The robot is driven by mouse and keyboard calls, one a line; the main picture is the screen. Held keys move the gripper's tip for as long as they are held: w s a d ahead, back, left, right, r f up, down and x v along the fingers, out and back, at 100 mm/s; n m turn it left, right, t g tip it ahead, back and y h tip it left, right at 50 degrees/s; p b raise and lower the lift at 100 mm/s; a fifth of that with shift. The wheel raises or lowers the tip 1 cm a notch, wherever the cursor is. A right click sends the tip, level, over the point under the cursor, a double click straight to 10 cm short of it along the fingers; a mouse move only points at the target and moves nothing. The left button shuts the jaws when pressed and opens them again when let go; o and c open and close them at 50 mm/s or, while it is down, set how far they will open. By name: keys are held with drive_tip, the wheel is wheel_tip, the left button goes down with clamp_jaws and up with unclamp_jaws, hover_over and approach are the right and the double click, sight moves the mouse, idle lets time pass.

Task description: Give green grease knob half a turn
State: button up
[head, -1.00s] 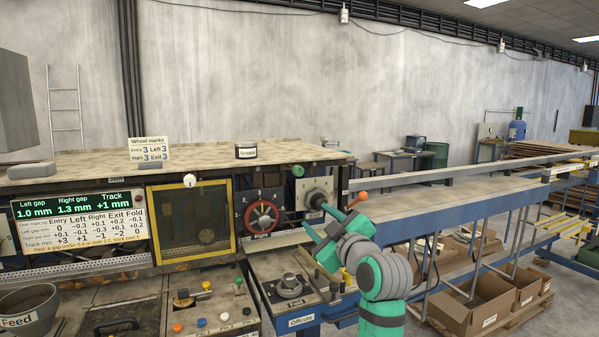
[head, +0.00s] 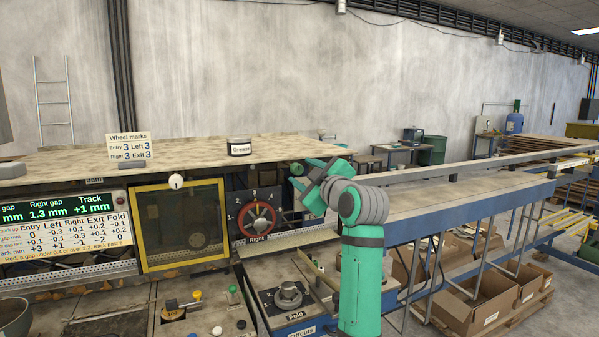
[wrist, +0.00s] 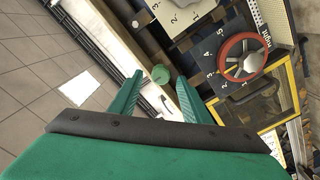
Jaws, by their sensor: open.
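The green grease knob (head: 296,170) is a small round knob under the tabletop's front edge, just right of the red wheel. My gripper (head: 303,174) is open and empty, with its green fingers pointing left toward the knob. In the wrist view the knob (wrist: 160,75) appears between the two spread fingertips of my gripper (wrist: 159,80). I see a gap on both sides of it there. How much depth remains between the fingertips and the knob is hard to tell.
The red right-gap wheel (head: 258,218) with its numbered dial is close left of the knob; it also shows in the wrist view (wrist: 241,57). A grease tin (head: 240,147) stands on the tabletop (head: 190,150) above. A blue conveyor frame (head: 450,212) extends right.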

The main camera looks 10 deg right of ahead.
sight(298, 170)
drive_tip(key=shift+x, duration=1.55)
drive_tip(key=shift+a, duration=0.1)
drive_tip(key=c, duration=1)
drive_tip(key=shift+c, duration=0.2)
drive_tip(key=shift+m, duration=0.3)
